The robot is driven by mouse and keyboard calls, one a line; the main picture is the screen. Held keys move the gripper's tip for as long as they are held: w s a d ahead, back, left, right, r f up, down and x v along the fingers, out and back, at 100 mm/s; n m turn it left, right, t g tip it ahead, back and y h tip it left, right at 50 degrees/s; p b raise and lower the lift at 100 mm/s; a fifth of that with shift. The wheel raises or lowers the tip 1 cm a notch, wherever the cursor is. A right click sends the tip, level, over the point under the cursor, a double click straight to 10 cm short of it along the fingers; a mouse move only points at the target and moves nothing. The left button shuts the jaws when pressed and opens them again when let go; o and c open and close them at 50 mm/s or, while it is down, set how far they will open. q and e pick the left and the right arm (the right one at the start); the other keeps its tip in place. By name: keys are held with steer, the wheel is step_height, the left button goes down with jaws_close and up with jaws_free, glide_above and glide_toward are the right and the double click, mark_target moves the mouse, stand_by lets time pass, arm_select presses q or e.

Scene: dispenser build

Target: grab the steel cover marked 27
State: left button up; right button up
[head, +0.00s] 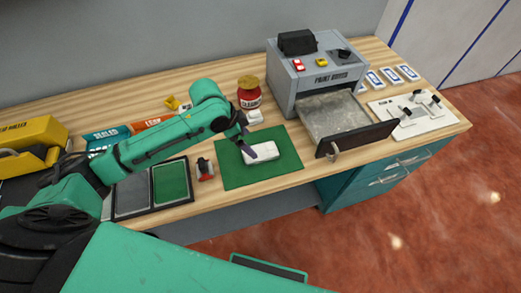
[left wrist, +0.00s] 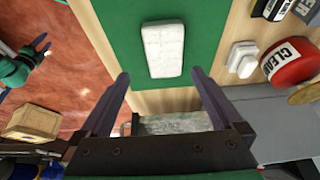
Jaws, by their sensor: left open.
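I cannot make out a steel cover or a number 27 on anything in either view. A white rectangular block (head: 260,153) lies on the green mat (head: 232,176); it also shows in the left wrist view (left wrist: 163,48). My left gripper (head: 248,147) is open and empty above the mat, close to the white block in the head view. In the left wrist view its fingers (left wrist: 161,77) stand apart, with the block beyond them. A teal arm end with dark prongs, apparently my right gripper (left wrist: 28,62), shows at the left of the wrist view; its opening is unclear.
A grey machine (head: 318,78) stands behind with its drawer (head: 335,114) pulled out. A white board (head: 418,122) with dark and steel-coloured pieces lies to its right. A red jar (head: 249,98), small red-and-grey object (head: 204,168) and partitioned tray (head: 132,201) are near the mat.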

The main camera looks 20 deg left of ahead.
mark_target(260, 152)
arm_select(q)
steer(key=x, duration=0.3)
steer(key=shift+w+a, duration=0.1)
steer(key=shift+w, duration=0.15)
steer(key=p+x, duration=0.1)
steer(key=x, duration=0.3)
steer(key=shift+w+f, duration=0.15)
steer(key=shift+f, duration=0.55)
steer(key=c, duration=1.3)
arm_select(e)
steer(key=shift+w+d+r, duration=0.1)
steer(key=shift+w+r, duration=0.65)
arm_select(q)
steer(key=shift+r, duration=0.15)
